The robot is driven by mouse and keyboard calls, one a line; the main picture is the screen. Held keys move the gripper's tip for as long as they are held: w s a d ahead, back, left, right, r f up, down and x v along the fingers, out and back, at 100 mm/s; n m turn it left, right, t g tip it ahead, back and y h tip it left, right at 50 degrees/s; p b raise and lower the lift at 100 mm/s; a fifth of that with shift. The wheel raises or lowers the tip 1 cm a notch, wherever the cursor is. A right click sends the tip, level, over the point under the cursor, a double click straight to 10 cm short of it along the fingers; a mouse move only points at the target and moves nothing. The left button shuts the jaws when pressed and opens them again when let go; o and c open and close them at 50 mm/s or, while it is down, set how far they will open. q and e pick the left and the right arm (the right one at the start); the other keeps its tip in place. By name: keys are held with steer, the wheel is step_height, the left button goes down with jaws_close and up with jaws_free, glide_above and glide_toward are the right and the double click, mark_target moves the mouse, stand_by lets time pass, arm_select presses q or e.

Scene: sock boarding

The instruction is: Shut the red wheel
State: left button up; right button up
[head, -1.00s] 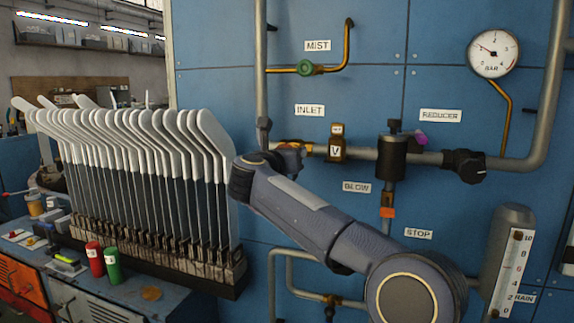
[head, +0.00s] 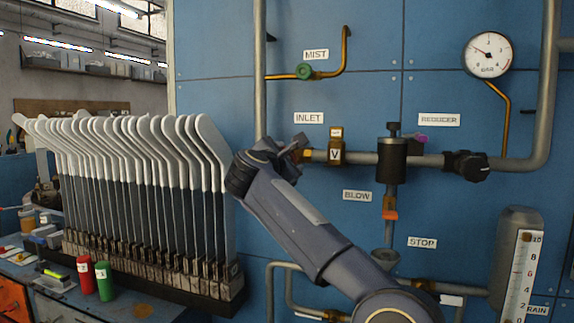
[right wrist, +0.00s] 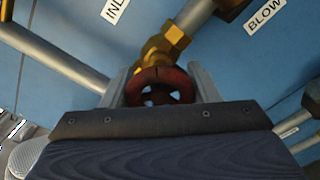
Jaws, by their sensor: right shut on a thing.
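The red wheel (right wrist: 160,86) is a small dark red handwheel on a brass valve (right wrist: 165,45), below the INLET label. It shows clearly in the right wrist view, between the two grey fingers of my right gripper (right wrist: 159,82). The fingers are shut on its rim from both sides. In the head view my right gripper (head: 298,149) is at the left end of the inlet pipe, and it and the wrist mostly hide the wheel there. My left gripper is not in view.
A blue panel carries pipes, a green MIST wheel (head: 304,72), a V-marked brass block (head: 336,150), a black reducer (head: 391,160) and a gauge (head: 487,54). A rack of sock boards (head: 150,190) stands close left of my right arm.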

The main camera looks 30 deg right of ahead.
steer(key=m, duration=0.4)
steer(key=shift+f+m, duration=0.2)
steer(key=shift+m, duration=2)
steer(key=o, duration=1)
steer(key=shift+s+a+r, duration=0.15)
steer(key=shift+s+a, duration=0.25)
steer(key=v, duration=0.6)
steer(key=shift+s+a, duration=0.25)
steer(key=shift+a, duration=0.1)
